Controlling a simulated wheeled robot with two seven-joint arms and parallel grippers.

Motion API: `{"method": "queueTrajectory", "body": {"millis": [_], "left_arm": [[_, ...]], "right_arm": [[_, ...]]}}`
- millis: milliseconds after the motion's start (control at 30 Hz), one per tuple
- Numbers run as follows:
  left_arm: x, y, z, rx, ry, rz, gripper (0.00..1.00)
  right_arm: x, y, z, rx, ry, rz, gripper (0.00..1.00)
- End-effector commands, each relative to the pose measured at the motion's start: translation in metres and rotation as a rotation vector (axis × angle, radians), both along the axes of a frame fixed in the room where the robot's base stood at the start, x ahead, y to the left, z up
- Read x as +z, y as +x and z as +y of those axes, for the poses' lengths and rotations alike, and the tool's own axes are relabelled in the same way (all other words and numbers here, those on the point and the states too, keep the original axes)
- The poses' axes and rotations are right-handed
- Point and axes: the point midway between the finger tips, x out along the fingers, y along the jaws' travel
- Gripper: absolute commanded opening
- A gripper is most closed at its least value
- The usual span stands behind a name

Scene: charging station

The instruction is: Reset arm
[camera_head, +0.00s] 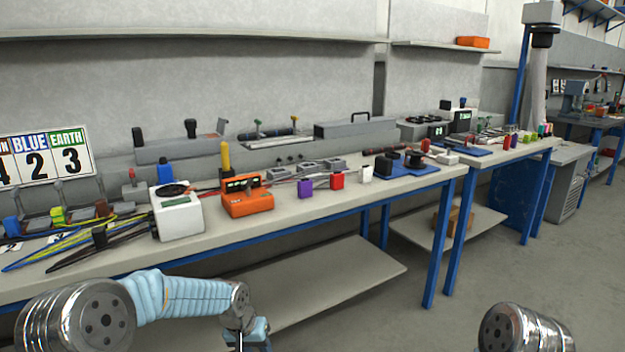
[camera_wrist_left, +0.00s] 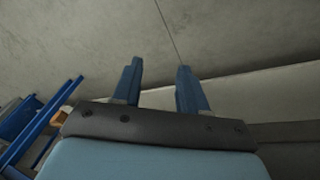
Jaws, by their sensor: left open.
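My left arm comes in from the lower left in the head view, with a light blue ribbed sleeve, and sits in front of the long workbench (camera_head: 330,213). My left gripper hangs at the bottom edge of the head view, its fingers cut off there. In the left wrist view my left gripper (camera_wrist_left: 158,82) shows two blue fingers apart with nothing between them. Bare grey floor (camera_wrist_left: 230,35) lies beyond the fingertips. Of my right arm only a metal joint shows at the lower right of the head view; the right gripper is not seen.
A lower shelf (camera_head: 345,275) runs beneath. Blue legs (camera_head: 437,270) stand right. Floor (camera_head: 530,255) is clear at right.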

Motion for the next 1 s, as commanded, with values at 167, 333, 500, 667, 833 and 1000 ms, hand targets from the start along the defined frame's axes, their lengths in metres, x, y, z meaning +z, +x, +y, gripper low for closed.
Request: {"method": "queueTrajectory", "body": {"millis": [167, 333, 500, 667, 833, 1000], "left_arm": [[-0.111, -0.085, -0.022, 0.013, -0.123, 0.082, 0.43], [-0.175, -0.184, -0.032, 0.085, -0.197, 0.137, 0.43], [-0.196, -0.257, -0.031, 0.151, -0.207, 0.167, 0.43], [-0.199, -0.281, -0.029, 0.174, -0.202, 0.172, 0.43], [-0.199, -0.281, -0.029, 0.174, -0.202, 0.172, 0.43], [-0.199, -0.281, -0.029, 0.174, -0.202, 0.172, 0.43]], "right_arm": [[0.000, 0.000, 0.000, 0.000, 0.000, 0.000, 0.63], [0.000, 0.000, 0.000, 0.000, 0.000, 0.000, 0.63], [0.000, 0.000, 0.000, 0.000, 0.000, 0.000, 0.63], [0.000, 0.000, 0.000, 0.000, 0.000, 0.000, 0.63], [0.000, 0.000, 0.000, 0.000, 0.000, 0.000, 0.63], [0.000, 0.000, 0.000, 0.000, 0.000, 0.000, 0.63]]}}
